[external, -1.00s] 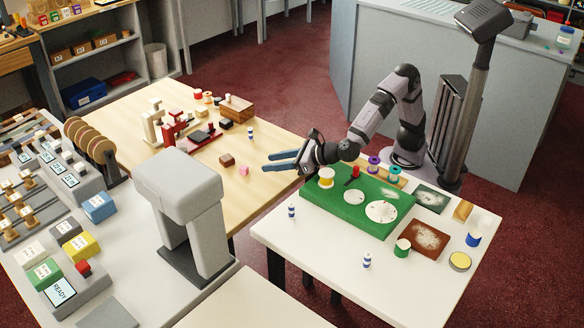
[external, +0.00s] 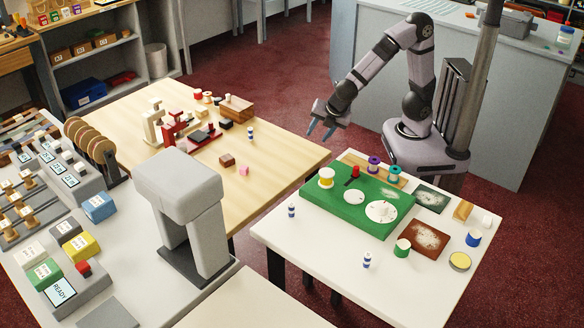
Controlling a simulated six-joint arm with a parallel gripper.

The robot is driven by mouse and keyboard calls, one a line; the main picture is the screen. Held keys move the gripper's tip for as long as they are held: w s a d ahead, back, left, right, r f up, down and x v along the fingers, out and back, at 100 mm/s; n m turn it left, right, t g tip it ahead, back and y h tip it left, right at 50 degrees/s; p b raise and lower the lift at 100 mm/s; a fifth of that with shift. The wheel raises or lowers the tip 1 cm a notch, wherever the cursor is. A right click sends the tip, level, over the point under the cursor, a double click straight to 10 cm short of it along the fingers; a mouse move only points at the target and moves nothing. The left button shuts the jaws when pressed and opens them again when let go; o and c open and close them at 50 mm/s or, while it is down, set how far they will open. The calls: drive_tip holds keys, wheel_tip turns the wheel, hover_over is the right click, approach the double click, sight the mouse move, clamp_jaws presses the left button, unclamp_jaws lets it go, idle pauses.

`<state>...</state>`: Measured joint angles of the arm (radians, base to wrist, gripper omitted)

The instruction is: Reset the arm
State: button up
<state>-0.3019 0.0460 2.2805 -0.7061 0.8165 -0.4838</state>
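My gripper (external: 320,130) hangs in the air above the gap behind the wooden table and the white table. Its two blue fingers point down and are spread apart. I see nothing between them. The gripper is clear of the green board and touches nothing that I can see.
The white table (external: 283,244) holds a green board (external: 343,207) with spools and white discs, and several small cylinders. The wooden table (external: 200,180) holds small blocks and red and cream devices. A grey column-shaped machine (external: 180,190) stands front left.

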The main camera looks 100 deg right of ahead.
drive_tip(key=s+a+r+m+g+y+p, duration=0.1)
drive_tip(key=s+r+m+y+p, duration=0.1)
drive_tip(key=s+m, duration=0.4)
drive_tip(key=s+r+m+g+y+p, duration=0.2)
drive_tip(key=s+r+m+y+p, duration=0.1)
drive_tip(key=s+m+p, duration=0.3)
drive_tip(key=shift+s+a+r+m+p, duration=0.3)
drive_tip(key=shift+r+m+p, duration=0.4)
drive_tip(key=shift+m, duration=0.6)
drive_tip(key=shift+w+f, duration=0.1)
